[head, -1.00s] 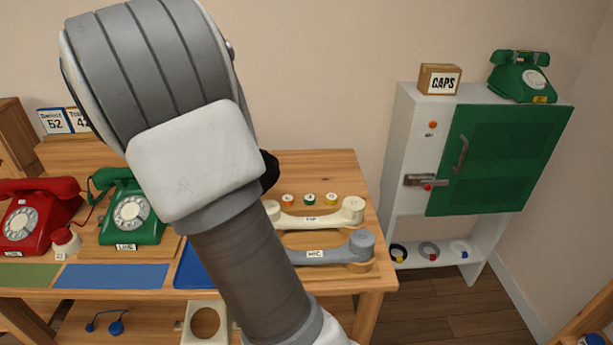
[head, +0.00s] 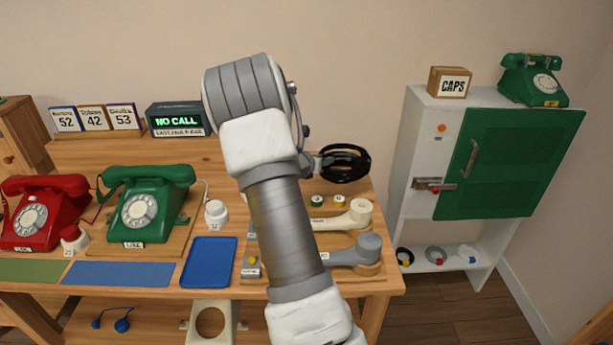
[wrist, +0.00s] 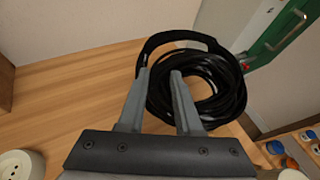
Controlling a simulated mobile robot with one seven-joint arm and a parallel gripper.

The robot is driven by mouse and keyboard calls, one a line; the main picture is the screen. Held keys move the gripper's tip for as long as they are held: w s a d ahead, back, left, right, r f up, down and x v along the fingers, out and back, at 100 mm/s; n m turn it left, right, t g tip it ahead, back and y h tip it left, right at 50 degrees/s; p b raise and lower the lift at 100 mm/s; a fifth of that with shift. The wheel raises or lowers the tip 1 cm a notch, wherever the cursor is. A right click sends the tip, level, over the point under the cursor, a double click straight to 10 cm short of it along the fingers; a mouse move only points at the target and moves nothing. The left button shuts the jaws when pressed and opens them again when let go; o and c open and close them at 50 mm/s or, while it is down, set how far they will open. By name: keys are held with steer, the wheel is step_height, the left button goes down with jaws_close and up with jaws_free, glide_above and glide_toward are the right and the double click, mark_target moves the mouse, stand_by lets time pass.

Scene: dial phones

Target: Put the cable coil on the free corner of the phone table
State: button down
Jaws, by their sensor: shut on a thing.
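The black cable coil (head: 343,163) shows right of my arm in the head view, over the back right part of the phone table (head: 375,215). In the wrist view the coil (wrist: 205,85) is a round bundle of black loops, and my gripper (wrist: 160,78) is shut on a strand at its near left side. The coil appears over the table's back right corner; I cannot tell whether it touches the wood. In the head view my arm hides most of the gripper.
Handsets (head: 350,250) lie on a board at the table's front right. A blue tray (head: 209,262), a green phone (head: 145,205) and a red phone (head: 42,212) stand to the left. The call display (head: 178,120) stands at the back. A cabinet (head: 480,160) is beyond the right edge.

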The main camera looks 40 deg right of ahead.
steer(key=w+f, duration=0.1)
steer(key=w, duration=0.1)
steer(key=w+a+f, duration=0.1)
steer(key=w, duration=0.1)
steer(key=w+a+f, duration=0.1)
steer(key=w, duration=0.1)
steer(key=shift+a+f, duration=0.15)
steer(key=shift+f, duration=0.2)
steer(key=shift+f+b, duration=0.45)
steer(key=shift+f, duration=1.5)
steer(key=shift+f, duration=0.15)
steer(key=c, duration=0.6)
jaws_free()
steer(key=shift+s, duration=0.1)
